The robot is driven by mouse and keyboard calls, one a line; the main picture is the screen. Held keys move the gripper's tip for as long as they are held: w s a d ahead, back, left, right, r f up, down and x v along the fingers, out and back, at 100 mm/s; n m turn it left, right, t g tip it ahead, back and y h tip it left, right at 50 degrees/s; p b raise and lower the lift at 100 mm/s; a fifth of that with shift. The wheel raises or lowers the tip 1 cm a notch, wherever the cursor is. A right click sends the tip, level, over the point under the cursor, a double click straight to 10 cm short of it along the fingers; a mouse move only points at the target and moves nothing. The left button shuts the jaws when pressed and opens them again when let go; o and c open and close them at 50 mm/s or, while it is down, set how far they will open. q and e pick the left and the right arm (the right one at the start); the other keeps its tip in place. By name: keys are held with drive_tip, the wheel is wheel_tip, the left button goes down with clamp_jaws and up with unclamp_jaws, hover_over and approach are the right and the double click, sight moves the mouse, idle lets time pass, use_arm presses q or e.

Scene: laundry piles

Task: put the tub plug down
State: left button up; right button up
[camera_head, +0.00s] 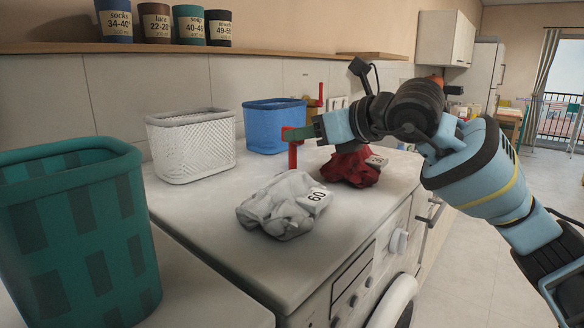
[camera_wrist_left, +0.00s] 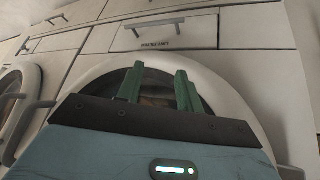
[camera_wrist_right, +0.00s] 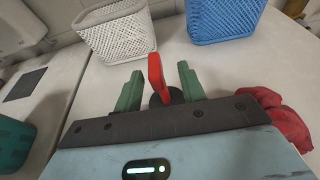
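The tub plug appears to be the red upright piece with a dark round part (camera_wrist_right: 156,75), seen between the fingers in the right wrist view. In the head view a red upright piece (camera_head: 293,156) shows at the fingertips, its lower end near the machine top. My right gripper (camera_wrist_right: 158,86) is above the machine top. Its fingers are apart, with gaps on both sides of the red piece; the body hides the dark part's lower edge. My left gripper (camera_wrist_left: 156,84) is open and empty in front of a round machine door; it is outside the head view.
The white machine top (camera_head: 210,215) holds a grey cloth pile tagged 60 (camera_head: 285,207), a dark red cloth pile (camera_head: 352,168), a white basket (camera_head: 190,147) and a blue basket (camera_head: 273,128). A green hamper (camera_head: 75,230) stands at left. Bare top lies left of the grey pile.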

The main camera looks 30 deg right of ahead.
drive_tip(key=shift+w+a, duration=0.2)
drive_tip(key=p+x, duration=0.1)
drive_tip(key=x, duration=0.3)
drive_tip(key=shift+w+a, duration=0.15)
drive_tip(key=shift+a, duration=0.05)
clamp_jaws()
